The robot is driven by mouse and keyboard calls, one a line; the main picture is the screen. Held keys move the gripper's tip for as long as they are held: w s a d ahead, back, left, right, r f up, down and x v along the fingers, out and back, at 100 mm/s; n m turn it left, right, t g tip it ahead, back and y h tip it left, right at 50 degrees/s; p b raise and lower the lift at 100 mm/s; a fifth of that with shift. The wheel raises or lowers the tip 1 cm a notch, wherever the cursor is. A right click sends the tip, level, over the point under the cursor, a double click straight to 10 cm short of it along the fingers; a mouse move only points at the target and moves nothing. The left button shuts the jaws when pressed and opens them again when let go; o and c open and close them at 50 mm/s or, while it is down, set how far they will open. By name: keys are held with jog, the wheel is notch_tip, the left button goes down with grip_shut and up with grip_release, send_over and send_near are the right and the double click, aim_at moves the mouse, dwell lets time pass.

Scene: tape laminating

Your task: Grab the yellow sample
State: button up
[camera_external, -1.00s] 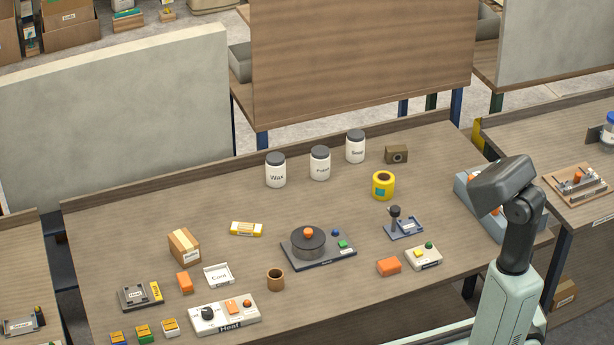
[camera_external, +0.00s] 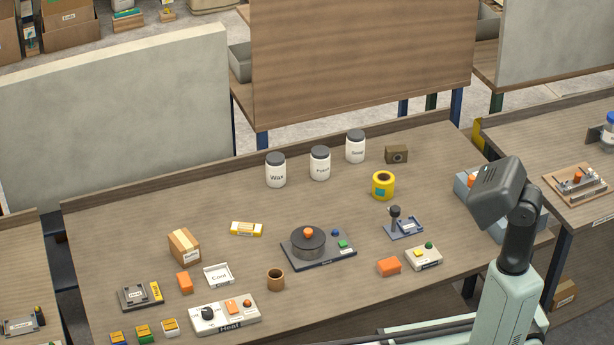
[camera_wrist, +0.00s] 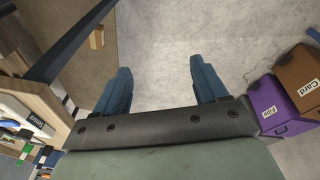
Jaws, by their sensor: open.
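Several small yellow-marked pieces lie on the workbench in the external view. Three blocks sit at the front left edge: one yellow over blue (camera_external: 117,338), one yellow over green (camera_external: 143,332), and one yellow over white (camera_external: 170,326). A flat yellow and white piece (camera_external: 246,229) lies farther back, left of centre. I cannot tell which one is the yellow sample. My gripper (camera_wrist: 162,85) shows in the wrist view with its two blue fingers apart and nothing between them. In the external view my arm is at the right, away from these pieces, and its fingers are not visible.
On the bench (camera_external: 345,240) stand a control box labelled Heat (camera_external: 224,314), a cardboard box (camera_external: 184,246), a round press (camera_external: 308,245), a yellow tape roll (camera_external: 383,185) and three white jars. The wrist view faces grey floor with a purple box (camera_wrist: 278,105) at right.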

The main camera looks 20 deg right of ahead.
jog(key=w+d+r+m, duration=0.15)
jog(key=w+d, duration=0.25)
jog(key=w, duration=0.5)
jog(key=w+d+r+m, duration=0.1)
jog(key=w+d+r, duration=0.15)
jog(key=w, duration=0.65)
notch_tip(320, 180, up, 10)
jog(key=m+h, duration=0.2)
jog(key=m, duration=0.6)
send_over(248, 224)
jog(key=f, duration=0.7)
jog(key=shift+s, duration=0.25)
jog(key=shift+w+f, duration=0.15)
jog(key=shift+f, duration=1.35)
jog(key=shift+w+f, duration=0.1)
jog(key=shift+f, duration=1.4)
jog(key=shift+c, duration=0.2)
jog(key=c, duration=1.1)
